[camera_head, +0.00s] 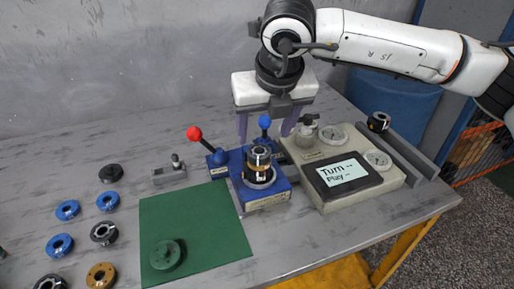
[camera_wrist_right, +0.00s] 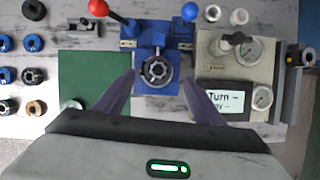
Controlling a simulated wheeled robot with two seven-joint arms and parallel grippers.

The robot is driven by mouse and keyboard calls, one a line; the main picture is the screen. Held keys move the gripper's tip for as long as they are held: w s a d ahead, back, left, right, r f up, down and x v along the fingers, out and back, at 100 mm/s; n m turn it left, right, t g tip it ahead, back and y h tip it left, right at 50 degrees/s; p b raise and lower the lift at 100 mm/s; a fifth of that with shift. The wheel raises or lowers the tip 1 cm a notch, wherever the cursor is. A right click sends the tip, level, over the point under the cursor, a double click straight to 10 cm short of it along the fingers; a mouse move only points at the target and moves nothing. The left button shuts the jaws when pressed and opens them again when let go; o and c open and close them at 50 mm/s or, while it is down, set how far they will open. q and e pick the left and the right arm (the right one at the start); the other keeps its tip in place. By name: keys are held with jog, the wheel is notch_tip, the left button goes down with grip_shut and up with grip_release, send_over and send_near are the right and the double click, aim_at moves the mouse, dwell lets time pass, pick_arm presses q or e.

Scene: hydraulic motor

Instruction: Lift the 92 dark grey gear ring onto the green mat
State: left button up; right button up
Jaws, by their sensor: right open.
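Dark rings lie on the table at left: a dark grey one (camera_head: 104,232) left of the green mat (camera_head: 213,215), a black one (camera_head: 111,173) farther back and another black one (camera_head: 50,283) at the front edge. I cannot read a 92 on any. The dark grey one also shows in the right wrist view (camera_wrist_right: 33,76). A greenish round disc (camera_head: 165,254) lies on the mat's front part. My right gripper (camera_head: 265,137) is open and empty, pointing down above the blue fixture (camera_head: 268,198), well right of the rings. My left gripper is not in view.
A dark and brass stacked part (camera_head: 258,165) stands upright in the fixture. Red and blue knobbed levers rise behind it. A gauge box with a screen (camera_head: 342,174) stands at right. Blue rings (camera_head: 67,210) and a brass ring (camera_head: 101,275) lie near the dark rings. The mat's back is clear.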

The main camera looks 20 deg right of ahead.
aim_at(260, 150)
jog(key=x, duration=0.4)
jog(key=p+x, duration=0.1)
jog(key=x, duration=0.1)
jog(key=shift+s+a+f, duration=0.2)
jog(key=shift+f, duration=0.3)
jog(key=shift+r, duration=0.1)
jog(key=c, duration=1.4)
